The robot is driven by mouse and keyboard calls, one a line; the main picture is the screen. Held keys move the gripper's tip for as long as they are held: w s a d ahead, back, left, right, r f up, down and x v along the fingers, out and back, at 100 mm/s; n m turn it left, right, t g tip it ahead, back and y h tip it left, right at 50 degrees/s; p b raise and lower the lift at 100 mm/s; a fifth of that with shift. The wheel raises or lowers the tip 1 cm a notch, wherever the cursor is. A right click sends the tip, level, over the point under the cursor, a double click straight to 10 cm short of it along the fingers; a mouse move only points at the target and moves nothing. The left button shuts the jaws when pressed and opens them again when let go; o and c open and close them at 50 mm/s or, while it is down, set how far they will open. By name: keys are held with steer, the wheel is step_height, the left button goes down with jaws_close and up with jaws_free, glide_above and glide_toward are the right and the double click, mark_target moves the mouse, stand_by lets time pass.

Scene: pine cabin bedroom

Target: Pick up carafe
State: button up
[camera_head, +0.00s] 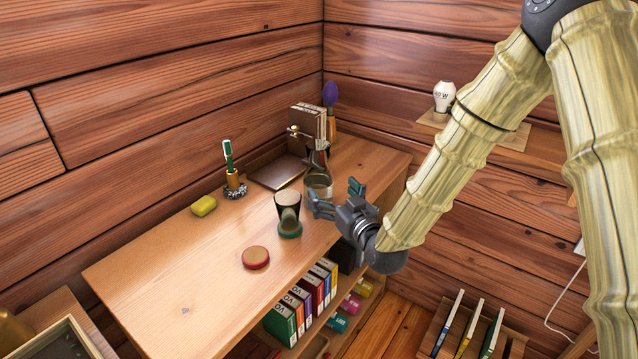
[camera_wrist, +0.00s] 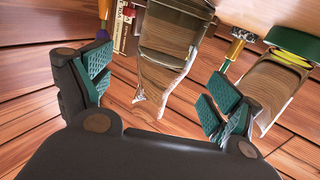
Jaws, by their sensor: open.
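The carafe (camera_head: 318,183) is a clear glass vessel, standing on the wooden cabinet top toward its back right end. My gripper (camera_head: 333,197) is open at its near right side, one finger in front of the carafe's lower part. In the wrist view, which looks inverted, the carafe (camera_wrist: 170,50) shows between the two spread fingers of my gripper (camera_wrist: 158,84). The fingers hold nothing, and I cannot tell whether either touches the glass.
A red disc (camera_head: 256,257), yellow block (camera_head: 204,205), brush holder (camera_head: 233,183), dark flat board (camera_head: 277,172) and upright books (camera_head: 308,122) share the top. Its front left is clear.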

mark_target(325, 185)
steer(key=shift+w+a+f, duration=0.15)
steer(key=shift+w, duration=0.25)
steer(key=shift+w+a, duration=0.25)
steer(key=shift+p+x, duration=0.3)
steer(key=shift+x, duration=1.85)
steer(key=shift+a, duration=0.15)
steer(key=shift+c, duration=0.2)
steer(key=c, duration=1.4)
steer(key=shift+r, duration=0.2)
steer(key=shift+c, duration=1)
steer(key=shift+r, duration=0.15)
